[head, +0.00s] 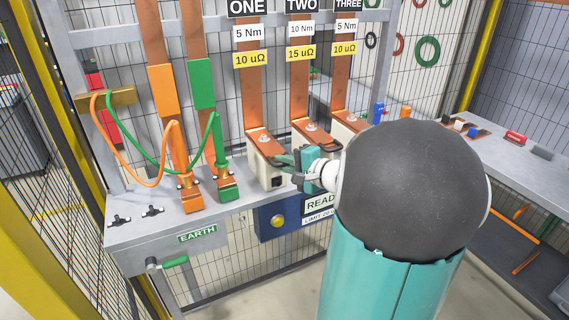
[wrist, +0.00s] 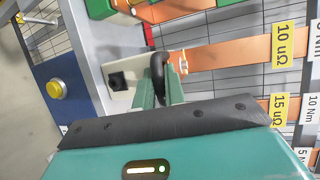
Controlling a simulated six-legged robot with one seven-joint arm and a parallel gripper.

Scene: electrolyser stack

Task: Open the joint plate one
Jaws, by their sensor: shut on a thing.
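Joint one is a copper strap (head: 252,100) under the ONE sign, with a 5 Nm label and a yellow 10 uΩ label. Its lower end reaches a bolted plate (head: 264,142) on a pale block. My gripper (head: 284,161) is at the right side of this joint, in front of the block. In the wrist view the two green fingers (wrist: 160,88) are shut on a black curved handle (wrist: 158,68) at the end of the copper strap (wrist: 225,54). My forearm hides some of the bench to the right. The plate appears to lie flat on its block.
Joints TWO (head: 311,128) and THREE (head: 349,118) stand close on the right. Orange (head: 183,165) and green (head: 214,160) earth cables hang on the left. A blue box (head: 270,221) with a yellow button sits below. The EARTH bench end (head: 150,232) is mostly clear.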

